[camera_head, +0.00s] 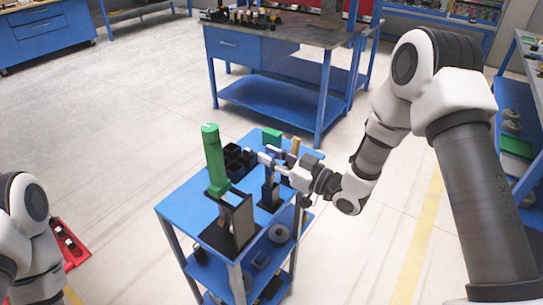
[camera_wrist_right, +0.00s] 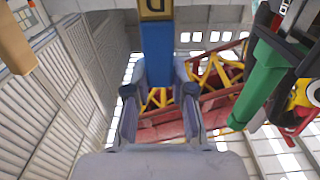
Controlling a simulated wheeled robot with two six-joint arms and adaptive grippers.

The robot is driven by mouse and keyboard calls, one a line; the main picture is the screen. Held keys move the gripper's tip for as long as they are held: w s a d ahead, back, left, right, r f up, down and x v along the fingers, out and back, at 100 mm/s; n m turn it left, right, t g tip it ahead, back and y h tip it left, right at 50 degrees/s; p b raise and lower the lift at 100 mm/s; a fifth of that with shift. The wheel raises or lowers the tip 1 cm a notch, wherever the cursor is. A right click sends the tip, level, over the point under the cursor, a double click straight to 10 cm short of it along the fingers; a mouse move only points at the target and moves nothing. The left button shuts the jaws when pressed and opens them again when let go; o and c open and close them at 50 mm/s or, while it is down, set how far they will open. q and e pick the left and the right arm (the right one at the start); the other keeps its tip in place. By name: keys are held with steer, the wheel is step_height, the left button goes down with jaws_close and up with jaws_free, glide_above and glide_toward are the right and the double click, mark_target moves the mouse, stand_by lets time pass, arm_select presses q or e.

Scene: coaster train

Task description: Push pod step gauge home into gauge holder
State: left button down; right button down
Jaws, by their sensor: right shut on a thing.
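My right gripper (camera_head: 270,160) is above the blue cart top, reaching in from the right. It also shows in the right wrist view (camera_wrist_right: 158,95), with its fingers shut on a blue bar (camera_wrist_right: 157,53), which I take as the pod step gauge. A dark piece with a yellow face and a letter (camera_wrist_right: 156,8) meets the far end of the bar. A dark upright holder (camera_head: 269,194) stands on the cart under the gripper. How deep the bar sits in it cannot be told. My left gripper is out of view.
A tall green cylinder (camera_head: 214,160) stands left of the gripper, also seen in the wrist view (camera_wrist_right: 262,85). A dark upright plate (camera_head: 238,218) stands in front. Black bins (camera_head: 238,160), a green block (camera_head: 271,136) and a tan block (camera_head: 295,146) are close behind. Cart top's left side (camera_head: 180,208) is clear.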

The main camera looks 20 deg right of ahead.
steer(key=shift+f+b, duration=0.9)
steer(key=shift+f, duration=0.25)
steer(key=shift+c, duration=0.6)
jaws_free()
steer(key=p+v, duration=0.1)
steer(key=v, duration=0.6)
steer(key=shift+p, duration=0.35)
stand_by(0.4)
